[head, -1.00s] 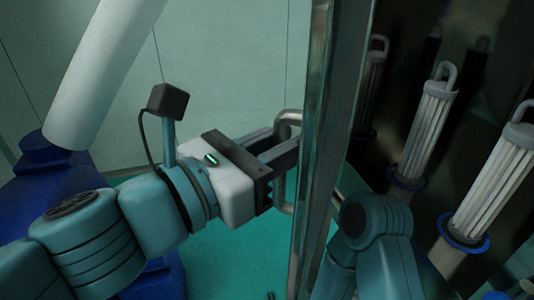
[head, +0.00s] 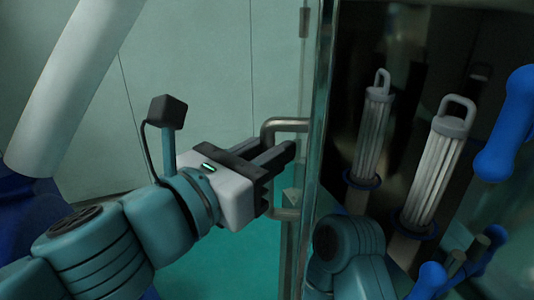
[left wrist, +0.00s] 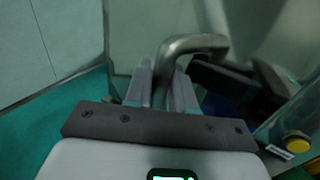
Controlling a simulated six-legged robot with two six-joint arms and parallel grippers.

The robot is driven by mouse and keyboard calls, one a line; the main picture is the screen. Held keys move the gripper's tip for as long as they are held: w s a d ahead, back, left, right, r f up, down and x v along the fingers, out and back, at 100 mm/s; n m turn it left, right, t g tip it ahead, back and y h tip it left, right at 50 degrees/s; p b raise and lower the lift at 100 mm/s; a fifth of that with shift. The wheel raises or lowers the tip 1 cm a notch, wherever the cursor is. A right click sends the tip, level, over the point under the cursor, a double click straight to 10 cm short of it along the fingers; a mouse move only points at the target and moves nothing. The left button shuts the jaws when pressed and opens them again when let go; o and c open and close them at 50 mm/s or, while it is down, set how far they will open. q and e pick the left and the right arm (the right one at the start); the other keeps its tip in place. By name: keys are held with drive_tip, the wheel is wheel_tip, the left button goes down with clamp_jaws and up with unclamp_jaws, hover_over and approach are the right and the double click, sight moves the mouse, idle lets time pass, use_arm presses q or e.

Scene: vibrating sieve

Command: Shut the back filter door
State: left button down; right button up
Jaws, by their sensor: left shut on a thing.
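The filter door (head: 318,110) stands nearly edge-on in the head view, as a tall glassy panel with a metal edge. Its bent metal handle (head: 284,124) sticks out to the left and also shows in the left wrist view (left wrist: 195,42). My left gripper (head: 284,154) is at the handle, with its dark fingers shut on it. In the left wrist view the handle bar passes down between the two fingers (left wrist: 163,90). The dark opening to the right of the door edge holds pale ribbed filters (head: 372,128). My right gripper is not in view.
A second ribbed filter (head: 432,175) stands beside the first, each with a loop on top and a blue ring below. Blue rounded parts (head: 505,125) are at the right. A yellow button (left wrist: 296,143) shows in the left wrist view. Green floor (head: 225,265) lies below the gripper.

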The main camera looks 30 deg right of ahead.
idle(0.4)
use_arm(q)
drive_tip(key=c, duration=1.1)
unclamp_jaws()
drive_tip(key=p+v, duration=0.1)
drive_tip(key=v, duration=1.5)
drive_tip(key=shift+a, duration=0.2)
drive_tip(key=shift+s, duration=0.1)
